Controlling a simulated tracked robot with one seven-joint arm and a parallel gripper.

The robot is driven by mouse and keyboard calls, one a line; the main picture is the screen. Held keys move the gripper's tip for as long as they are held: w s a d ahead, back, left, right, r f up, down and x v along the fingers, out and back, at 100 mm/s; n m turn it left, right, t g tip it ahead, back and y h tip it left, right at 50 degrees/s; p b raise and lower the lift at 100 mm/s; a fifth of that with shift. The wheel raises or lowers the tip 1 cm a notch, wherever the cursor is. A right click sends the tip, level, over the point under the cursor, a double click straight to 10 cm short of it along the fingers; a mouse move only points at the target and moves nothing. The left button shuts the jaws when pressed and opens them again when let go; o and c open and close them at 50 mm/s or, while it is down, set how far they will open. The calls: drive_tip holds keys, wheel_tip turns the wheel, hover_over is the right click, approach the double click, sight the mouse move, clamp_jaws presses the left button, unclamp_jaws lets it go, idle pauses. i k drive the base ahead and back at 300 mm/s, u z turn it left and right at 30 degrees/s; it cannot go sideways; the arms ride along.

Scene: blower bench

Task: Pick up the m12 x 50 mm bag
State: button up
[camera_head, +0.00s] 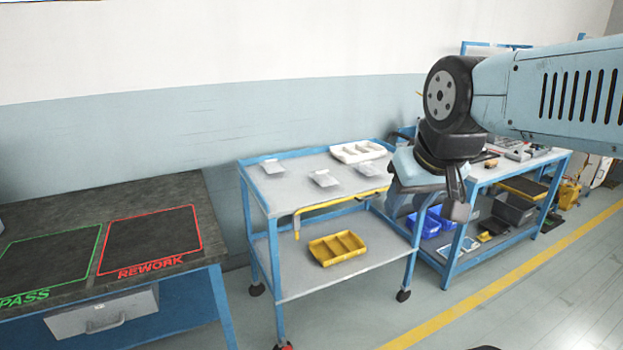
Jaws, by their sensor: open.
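Three small clear bags lie apart on the top shelf of the blue-framed cart: a left bag (272,166), a middle bag (324,178) and a right bag (367,168). Their labels are too small to read, so I cannot tell which is the m12 x 50 mm bag. My gripper (454,203) is open, pointing down in front of the gap between the cart and the bench at the right. It is to the right of all three bags and touches none of them. Part of it is hidden by its own wrist.
The cart (295,192) also carries a white divided tray (358,151) on top and a yellow divided tray (338,247) below. A dark table (180,190) with PASS and REWORK areas stands left. A cluttered blue bench (500,172) stands right. Floor in front is clear.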

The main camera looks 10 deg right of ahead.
sight(322, 178)
drive_tip(key=u, duration=0.05)
drive_tip(key=i, duration=0.95)
drive_tip(key=z, duration=0.1)
